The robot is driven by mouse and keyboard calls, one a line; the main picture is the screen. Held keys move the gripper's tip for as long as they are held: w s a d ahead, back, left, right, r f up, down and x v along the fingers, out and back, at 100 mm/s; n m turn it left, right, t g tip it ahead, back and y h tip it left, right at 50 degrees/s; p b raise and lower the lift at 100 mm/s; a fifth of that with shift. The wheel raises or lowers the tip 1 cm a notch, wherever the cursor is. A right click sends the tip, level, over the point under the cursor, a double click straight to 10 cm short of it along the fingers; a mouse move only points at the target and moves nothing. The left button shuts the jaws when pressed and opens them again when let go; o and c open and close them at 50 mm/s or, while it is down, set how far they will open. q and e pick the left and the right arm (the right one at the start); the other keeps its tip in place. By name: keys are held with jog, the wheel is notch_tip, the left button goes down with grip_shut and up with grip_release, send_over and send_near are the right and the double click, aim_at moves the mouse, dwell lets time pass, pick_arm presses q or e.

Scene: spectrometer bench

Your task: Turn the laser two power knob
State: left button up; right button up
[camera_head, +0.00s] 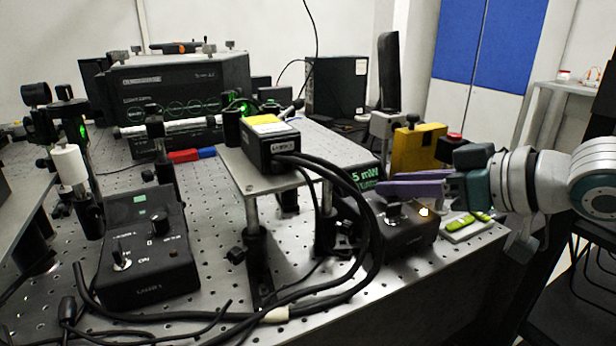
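A second dark control box (408,236) stands near the bench's right edge, with a silver knob (393,211) and a small lit spot on top. My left gripper is not in view.
A laser head (270,147) sits on a raised metal plate left of the right box, and its thick black cables (365,235) loop close to that box. A yellow block (418,148) stands behind my gripper. A pad with green pieces (466,224) lies right of the box.

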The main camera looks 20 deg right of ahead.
jog(key=p+v, duration=0.5)
jog(key=v, duration=0.5)
dwell(0.4)
dwell(0.4)
jog(key=s+a+f+g+h+p, duration=0.2)
jog(key=s+a+g+p, duration=0.35)
jog(key=s+a, duration=0.35)
jog(key=s+a+r+m+g+h+p, duration=0.2)
jog(key=s+a+r+g+p, duration=0.3)
jog(key=s, duration=0.3)
notch_tip(320, 180, up, 38)
jog(key=t+p, duration=0.1)
jog(key=p, duration=3.6)
jog(key=shift+s+d+p, duration=0.35)
jog(key=shift+d, duration=0.1)
